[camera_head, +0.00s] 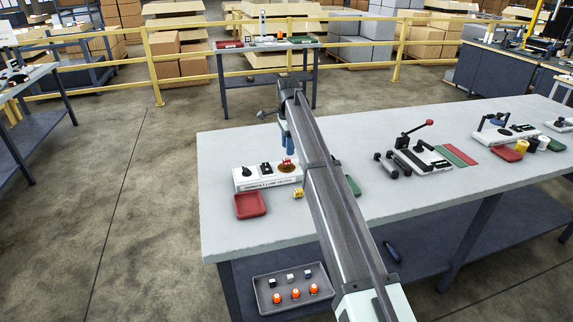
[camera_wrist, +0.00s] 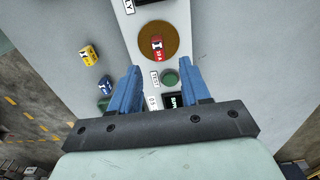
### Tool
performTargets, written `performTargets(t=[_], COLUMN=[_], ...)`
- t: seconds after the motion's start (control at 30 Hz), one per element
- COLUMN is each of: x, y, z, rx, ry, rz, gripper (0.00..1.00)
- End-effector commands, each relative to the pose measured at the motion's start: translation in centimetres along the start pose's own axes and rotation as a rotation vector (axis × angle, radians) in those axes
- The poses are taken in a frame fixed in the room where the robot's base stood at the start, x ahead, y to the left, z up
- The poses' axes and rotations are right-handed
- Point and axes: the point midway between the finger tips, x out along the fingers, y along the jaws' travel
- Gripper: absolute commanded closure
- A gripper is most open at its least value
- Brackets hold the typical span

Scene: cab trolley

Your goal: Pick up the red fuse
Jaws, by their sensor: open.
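The red fuse (camera_wrist: 157,44) sits on a round brown pad on the white panel, ahead of my fingertips in the wrist view. In the head view the red fuse (camera_head: 287,162) shows at the right end of the white panel (camera_head: 262,183), just below my gripper (camera_head: 289,145). My gripper's blue fingers (camera_wrist: 160,68) are open in the wrist view, with nothing held between them. The fuse lies beyond the fingertips, apart from them. A green round button on the panel shows between the fingers.
A yellow fuse (camera_wrist: 90,54) lies beside the panel, with a blue piece (camera_wrist: 105,85) near it. A red tray (camera_head: 250,206) stands in front of the panel. A green tray (camera_head: 353,186) is right of my arm.

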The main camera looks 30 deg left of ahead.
Motion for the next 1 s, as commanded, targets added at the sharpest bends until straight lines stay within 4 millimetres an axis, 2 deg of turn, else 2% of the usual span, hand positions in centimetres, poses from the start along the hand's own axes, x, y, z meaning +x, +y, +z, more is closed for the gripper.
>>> performTargets(t=[0.07, 0.33, 0.67, 0.93, 1.0], x=[0.9, 2.3, 6.3, 6.5, 6.5], y=[0.1, 0.1, 0.2, 0.1, 0.1], z=[0.0, 0.2, 0.6, 0.6, 0.6], rx=[0.000, 0.000, 0.000, 0.000, 0.000], ry=[0.000, 0.000, 0.000, 0.000, 0.000], rz=[0.001, 0.000, 0.000, -0.001, -0.001], gripper=[0.53, 0.53, 0.53, 0.53, 0.60])
